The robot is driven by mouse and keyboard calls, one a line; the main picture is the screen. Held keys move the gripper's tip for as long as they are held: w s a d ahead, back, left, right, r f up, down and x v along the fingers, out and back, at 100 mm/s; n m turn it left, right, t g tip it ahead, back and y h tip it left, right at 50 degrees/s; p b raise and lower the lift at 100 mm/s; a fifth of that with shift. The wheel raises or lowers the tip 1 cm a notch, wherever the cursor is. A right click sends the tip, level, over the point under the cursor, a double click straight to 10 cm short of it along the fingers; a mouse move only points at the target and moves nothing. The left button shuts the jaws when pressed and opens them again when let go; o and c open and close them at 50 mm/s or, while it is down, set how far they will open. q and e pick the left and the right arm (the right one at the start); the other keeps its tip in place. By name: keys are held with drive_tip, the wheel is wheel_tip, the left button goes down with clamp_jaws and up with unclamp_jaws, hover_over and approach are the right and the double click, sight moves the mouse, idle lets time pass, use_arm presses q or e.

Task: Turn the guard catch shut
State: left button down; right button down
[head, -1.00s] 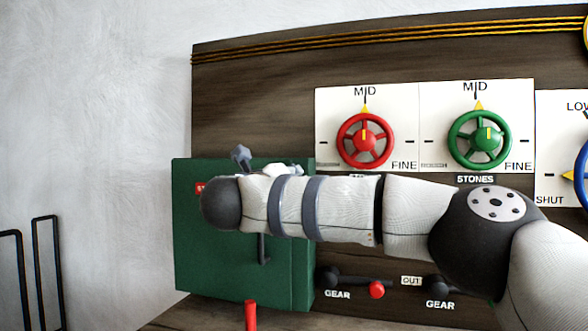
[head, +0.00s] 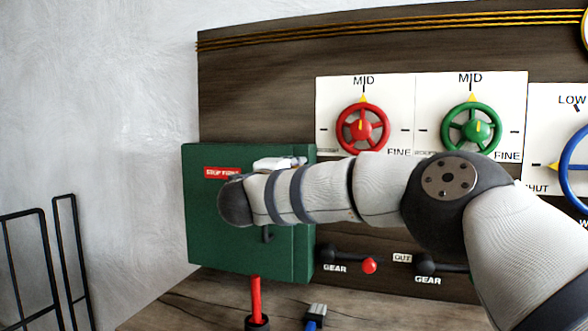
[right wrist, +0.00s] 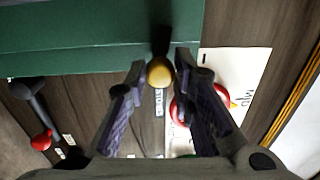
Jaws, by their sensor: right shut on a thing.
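The green guard box (head: 205,235) with a red label (head: 222,172) is mounted at the left end of the dark panel. Its green wall (right wrist: 90,30) fills the top left of the right wrist view. The catch shows there as a dark stem with a yellow knob (right wrist: 160,73) at the box's edge. My right gripper (right wrist: 160,66) has its fingers on either side of the knob and is shut on it. In the head view my right arm crosses in front of the box and hides the catch and fingers. My left gripper is not in view.
A red handwheel (head: 362,129) and a green handwheel (head: 471,129) are to the right. Two gear levers, one with a red knob (head: 369,266), are below my arm. A red lever (head: 255,300) stands under the box. Black rails (head: 70,255) are at the left.

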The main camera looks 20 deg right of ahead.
drive_tip(key=shift+r+n, duration=0.1)
drive_tip(key=shift+n, duration=1)
drive_tip(key=c, duration=1.4)
unclamp_jaws()
drive_tip(key=shift+o, duration=0.2)
drive_tip(key=v, duration=1.2)
drive_tip(key=shift+s, duration=0.1)
